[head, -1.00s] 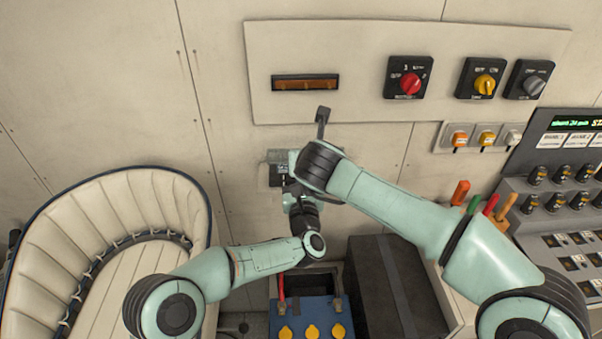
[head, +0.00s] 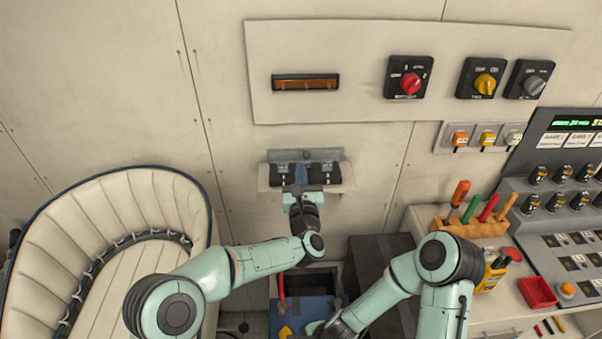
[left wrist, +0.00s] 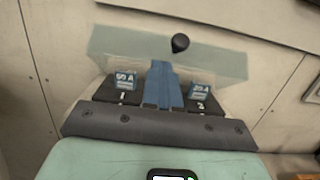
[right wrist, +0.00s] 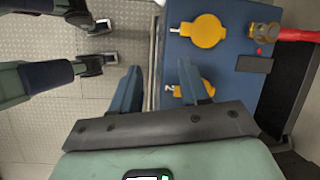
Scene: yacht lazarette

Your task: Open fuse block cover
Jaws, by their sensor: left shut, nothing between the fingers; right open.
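The fuse block (head: 264,182) is on the wall below the switch panel. Its fuses, marked 50 A (left wrist: 124,80) and 25 A (left wrist: 201,91), show either side of my left fingers. The clear cover (head: 333,155) appears swung up behind and above the fuses. In the left wrist view the cover (left wrist: 228,62) carries a black knob (left wrist: 180,43). My left gripper (head: 300,170) is shut and empty in front of the block's middle, hiding what lies behind it. Contact cannot be told. My right gripper (right wrist: 163,68) is open and empty, low over the blue battery (right wrist: 222,75).
A dark box (head: 365,258) stands beside the battery. A cushioned seat (head: 125,205) is at left. A tool rack (head: 475,228) and control console (head: 560,210) are at right. Rotary switches, including a red one (head: 410,83), sit above. Wall right of the block is clear.

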